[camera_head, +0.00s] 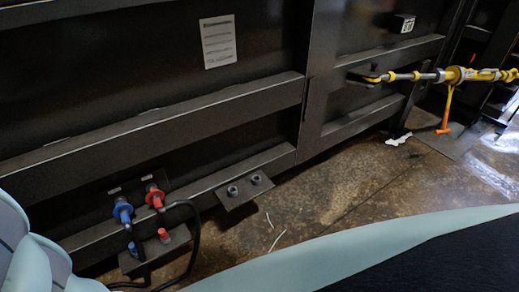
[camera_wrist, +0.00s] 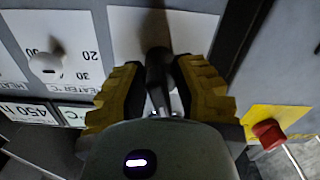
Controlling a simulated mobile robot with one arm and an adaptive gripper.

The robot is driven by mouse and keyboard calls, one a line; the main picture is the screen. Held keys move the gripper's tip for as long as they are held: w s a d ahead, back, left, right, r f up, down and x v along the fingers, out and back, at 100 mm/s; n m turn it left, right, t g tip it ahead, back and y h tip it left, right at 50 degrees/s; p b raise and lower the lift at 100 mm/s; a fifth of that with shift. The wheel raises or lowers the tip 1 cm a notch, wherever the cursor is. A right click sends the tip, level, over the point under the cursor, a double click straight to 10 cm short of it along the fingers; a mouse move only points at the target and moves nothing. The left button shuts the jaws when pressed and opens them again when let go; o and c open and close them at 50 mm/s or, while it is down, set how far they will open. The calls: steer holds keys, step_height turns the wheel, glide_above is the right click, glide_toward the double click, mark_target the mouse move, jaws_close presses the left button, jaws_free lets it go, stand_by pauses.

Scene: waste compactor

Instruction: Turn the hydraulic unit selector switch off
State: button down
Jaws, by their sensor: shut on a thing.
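In the wrist view my gripper (camera_wrist: 160,90) has its two yellow ridged fingers on either side of a dark handle (camera_wrist: 157,66), which I take to be the selector switch. It is shut on this handle in front of a white panel plate (camera_wrist: 190,28). The fingers and gripper body hide much of the switch, and its marked position cannot be read. The head view shows neither the switch nor my gripper.
In the wrist view a white knob (camera_wrist: 46,66) with a numbered scale sits left of my gripper, and a red button (camera_wrist: 268,133) on yellow sits right. The head view shows a dark steel wall (camera_head: 130,50), blue (camera_head: 123,211) and red (camera_head: 154,196) couplings, and a yellow turnbuckle (camera_head: 462,75).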

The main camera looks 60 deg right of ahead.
steer(key=shift+a+r+m+p, duration=0.1)
steer(key=shift+r+m+p, duration=0.15)
steer(key=shift+m+p, duration=0.95)
steer(key=shift+f, duration=0.1)
steer(key=c, duration=1)
jaws_free()
steer(key=v, duration=1.2)
steer(key=shift+w, duration=0.1)
